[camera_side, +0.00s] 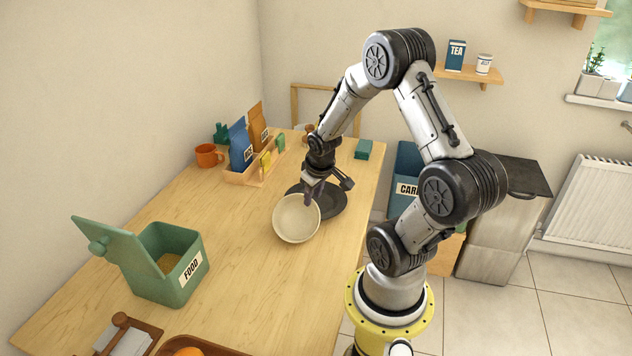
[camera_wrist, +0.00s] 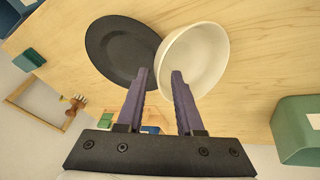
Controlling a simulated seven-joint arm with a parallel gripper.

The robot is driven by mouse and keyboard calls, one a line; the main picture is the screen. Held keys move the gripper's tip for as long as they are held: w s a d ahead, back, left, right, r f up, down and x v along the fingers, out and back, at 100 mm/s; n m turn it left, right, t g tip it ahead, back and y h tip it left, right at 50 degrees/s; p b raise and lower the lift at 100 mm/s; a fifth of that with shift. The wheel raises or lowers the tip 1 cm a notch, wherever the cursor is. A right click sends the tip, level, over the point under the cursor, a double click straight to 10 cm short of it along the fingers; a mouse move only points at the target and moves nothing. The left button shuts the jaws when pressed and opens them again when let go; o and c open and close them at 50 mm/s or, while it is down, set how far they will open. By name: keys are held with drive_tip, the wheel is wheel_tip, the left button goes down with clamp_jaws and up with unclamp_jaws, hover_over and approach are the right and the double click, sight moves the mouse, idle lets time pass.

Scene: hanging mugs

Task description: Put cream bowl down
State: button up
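The cream bowl (camera_side: 297,219) is tilted, its open side facing the side camera, and it looks empty. My gripper (camera_side: 309,196) is at its upper rim. In the wrist view, the fingers of my gripper (camera_wrist: 160,73) straddle the rim of the cream bowl (camera_wrist: 202,58), one inside and one outside. The tilt suggests that the fingers hold it. A dark round plate (camera_side: 332,201) lies partly behind the bowl; it also shows left of the bowl in the wrist view (camera_wrist: 112,50). Whether the bowl's underside touches the table or plate is hidden.
A green FOOD box (camera_side: 165,272) with an open lid stands at the left front. A wooden tray (camera_side: 247,178) with packets and an orange mug (camera_side: 207,156) are farther back. A teal block (camera_side: 363,149) lies near the far right edge. The wooden table (camera_side: 240,250) is clear between box and bowl.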

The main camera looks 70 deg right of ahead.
drive_tip(key=a+r+n+t, duration=0.2)
drive_tip(key=a+r, duration=1.1)
drive_tip(key=r, duration=0.2)
drive_tip(key=s+a+r+n+t+y, duration=0.1)
drive_tip(key=s+a+r+n+y, duration=0.2)
drive_tip(key=a, duration=0.9)
drive_tip(key=s+r, duration=0.2)
drive_tip(key=s, duration=0.1)
drive_tip(key=shift+r, duration=0.25)
drive_tip(key=shift+o, duration=0.4)
drive_tip(key=shift+s+a+y, duration=0.3)
drive_tip(key=shift+s+a, duration=0.1)
